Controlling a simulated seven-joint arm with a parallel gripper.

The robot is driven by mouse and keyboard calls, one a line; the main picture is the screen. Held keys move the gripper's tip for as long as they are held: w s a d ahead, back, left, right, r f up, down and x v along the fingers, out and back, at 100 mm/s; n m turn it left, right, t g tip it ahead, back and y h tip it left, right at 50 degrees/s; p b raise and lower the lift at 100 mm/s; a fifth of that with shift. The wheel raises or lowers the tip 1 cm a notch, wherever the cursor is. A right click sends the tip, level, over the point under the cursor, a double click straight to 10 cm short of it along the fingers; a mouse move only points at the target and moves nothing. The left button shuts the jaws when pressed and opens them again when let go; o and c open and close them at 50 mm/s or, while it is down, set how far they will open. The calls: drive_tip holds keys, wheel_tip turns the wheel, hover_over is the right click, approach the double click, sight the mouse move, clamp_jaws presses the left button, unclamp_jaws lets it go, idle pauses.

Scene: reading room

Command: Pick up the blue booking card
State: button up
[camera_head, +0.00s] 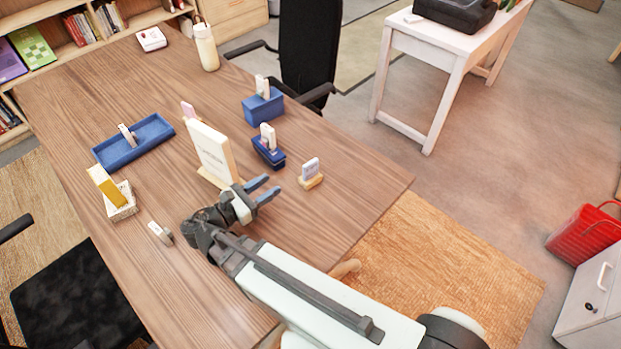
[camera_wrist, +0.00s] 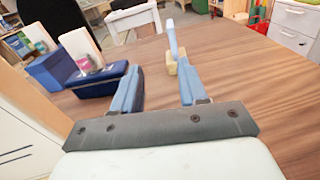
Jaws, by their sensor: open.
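A pale blue card (camera_head: 310,168) stands upright in a small wooden base (camera_head: 311,182) on the table, right of the middle. In the wrist view, the card (camera_wrist: 172,38) shows as a narrow light blue strip above its wooden base (camera_wrist: 171,75), close by the right finger. My gripper (camera_head: 268,188) is open and empty, low over the table and left of the card. Its two blue fingers (camera_wrist: 160,63) point towards the card's side of the table; they look apart from it.
A white sign (camera_head: 210,152) stands close behind my gripper. Blue holders with pale cards (camera_head: 268,157) (camera_head: 262,108) stand beyond. A blue tray (camera_head: 120,155), yellow card (camera_head: 107,186) and bottle (camera_head: 205,45) are farther left. The table right of the card is clear.

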drive_tip(key=d, duration=0.1)
drive_tip(key=d+f, duration=0.1)
drive_tip(key=shift+w+d+h, duration=0.3)
drive_tip(key=shift+h, duration=0.1)
approach(318, 164)
drive_tip(key=w+d, duration=0.1)
drive_tip(key=w, duration=0.1)
drive_tip(key=w+d, duration=0.1)
drive_tip(key=shift+w+d+f, duration=0.3)
drive_tip(key=shift+s+x, duration=0.2)
drive_tip(key=shift+x, duration=2.4)
drive_tip(key=shift+d+f, duration=0.15)
drive_tip(key=shift+c, duration=0.4)
clamp_jaws()
